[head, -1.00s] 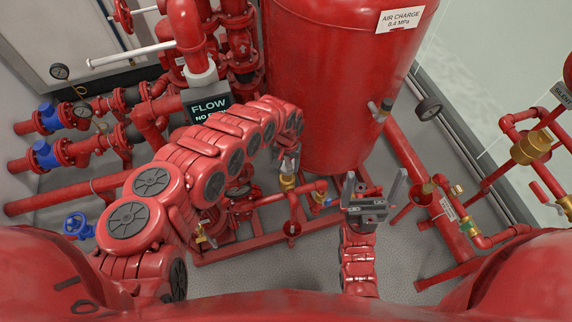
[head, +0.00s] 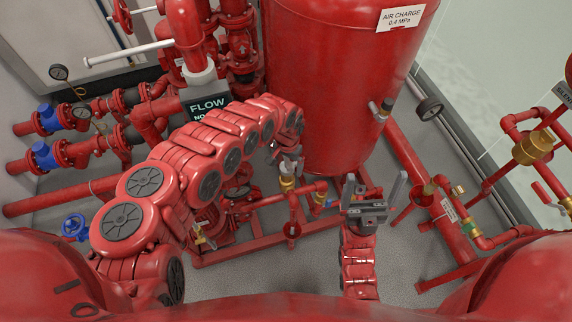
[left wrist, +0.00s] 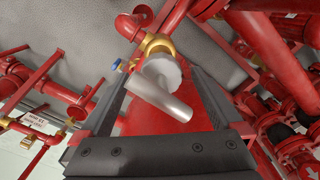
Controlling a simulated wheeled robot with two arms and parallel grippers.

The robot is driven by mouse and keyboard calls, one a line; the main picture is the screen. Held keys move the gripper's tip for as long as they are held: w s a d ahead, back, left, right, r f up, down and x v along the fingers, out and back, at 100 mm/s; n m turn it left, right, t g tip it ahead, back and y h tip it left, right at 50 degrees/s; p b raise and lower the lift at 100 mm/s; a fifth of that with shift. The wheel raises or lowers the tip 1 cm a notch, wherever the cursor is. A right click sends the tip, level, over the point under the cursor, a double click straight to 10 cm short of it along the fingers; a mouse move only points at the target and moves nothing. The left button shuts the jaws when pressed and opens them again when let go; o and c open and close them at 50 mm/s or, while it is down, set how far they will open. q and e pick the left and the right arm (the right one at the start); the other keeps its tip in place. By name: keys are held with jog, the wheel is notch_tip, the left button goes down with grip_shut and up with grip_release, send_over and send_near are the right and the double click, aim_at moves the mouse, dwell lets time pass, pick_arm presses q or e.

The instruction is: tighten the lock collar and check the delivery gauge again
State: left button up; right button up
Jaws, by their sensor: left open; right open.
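In the left wrist view, a pale knurled collar (left wrist: 161,70) sits on a brass fitting (left wrist: 158,43), with a smooth grey cylinder (left wrist: 162,100) projecting towards the camera. I cannot tell for certain whether this is the lock collar. My left gripper (head: 284,164) is open around this part, one finger on each side; contact is unclear. In the head view, the brass fitting (head: 287,184) stands just below the gripper. My right gripper (head: 374,182) is open and empty, fingers up, before the red tank. Two dial gauges show at left, one upper (head: 59,72), one lower (head: 82,112); their readings are illegible.
The large red tank (head: 340,80) fills the back. Red pipework surrounds both grippers, with a low red frame (head: 240,252) beneath. A FLOW sign (head: 207,105) stands behind my left arm. A blue handwheel (head: 76,226) is at lower left. Grey floor (head: 315,262) is open in front.

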aim_at(287, 159)
pick_arm(q)
notch_tip(287, 159, up, 6)
jog(key=p, duration=0.4)
jog(key=shift+p, duration=0.3)
jog(key=shift+c, duration=0.3)
